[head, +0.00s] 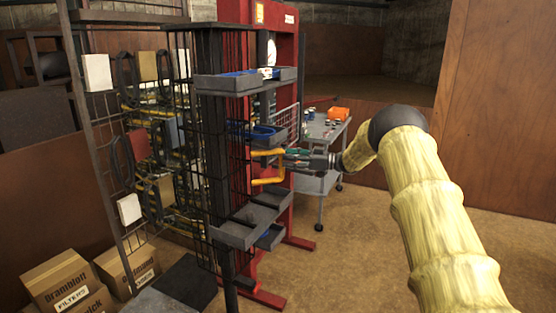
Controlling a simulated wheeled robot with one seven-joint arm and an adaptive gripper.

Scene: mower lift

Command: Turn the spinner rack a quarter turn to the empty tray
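The spinner rack (216,150) is a dark upright wire column with grey trays on its sides. An upper tray (225,84) holds something blue and a small white item. A lower grey tray (236,236) shows no bright contents; I cannot tell whether it is empty. Yellow-orange bars (268,182) stick out to the right from the rack's middle. My gripper (290,157) reaches in from the right at the height of these bars, beside the rack. Its fingers are small and partly lost against the rack, so I cannot tell whether they touch it or are open.
A red frame (289,225) stands close behind the rack. A grey wheeled cart (322,135) with an orange item is behind my gripper. A wire wall rack (105,130) with hanging parts is on the left, above cardboard boxes (62,282). The floor at right is clear.

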